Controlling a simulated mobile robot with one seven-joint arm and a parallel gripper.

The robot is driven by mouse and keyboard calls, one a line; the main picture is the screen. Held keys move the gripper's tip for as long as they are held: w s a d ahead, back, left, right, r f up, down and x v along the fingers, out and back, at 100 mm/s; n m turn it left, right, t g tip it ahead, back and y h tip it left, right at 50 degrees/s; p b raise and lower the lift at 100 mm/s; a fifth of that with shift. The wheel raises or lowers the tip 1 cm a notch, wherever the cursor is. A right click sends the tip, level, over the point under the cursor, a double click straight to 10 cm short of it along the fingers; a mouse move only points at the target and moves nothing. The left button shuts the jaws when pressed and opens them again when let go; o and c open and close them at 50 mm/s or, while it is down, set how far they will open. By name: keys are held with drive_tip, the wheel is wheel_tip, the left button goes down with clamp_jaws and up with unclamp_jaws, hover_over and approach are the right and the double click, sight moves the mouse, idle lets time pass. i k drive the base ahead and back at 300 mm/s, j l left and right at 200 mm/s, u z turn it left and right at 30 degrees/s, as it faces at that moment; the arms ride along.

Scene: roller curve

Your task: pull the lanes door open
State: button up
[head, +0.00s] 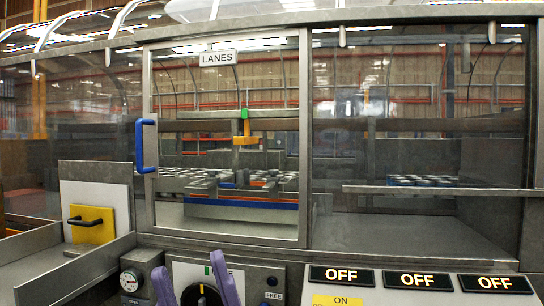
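The lanes door (226,140) is a clear panel in a grey metal frame with a white "LANES" sign (217,58) at its top. It looks shut, its frame lined up with the enclosure front. A blue upright handle (146,146) stands on its left edge. My gripper (189,262) shows at the bottom as two lavender fingers, spread apart with nothing between them that I can see gripped. It is below the door, in front of the control panel, lower and right of the handle and apart from it.
A yellow plate (91,224) with a black handle is at lower left, beside a metal rail. A dial panel (241,279) and several "OFF" displays (417,280) line the bottom. Cans (421,181) stand behind glass.

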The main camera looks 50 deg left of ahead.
sight(216, 59)
drive_tip(key=u, duration=1.6)
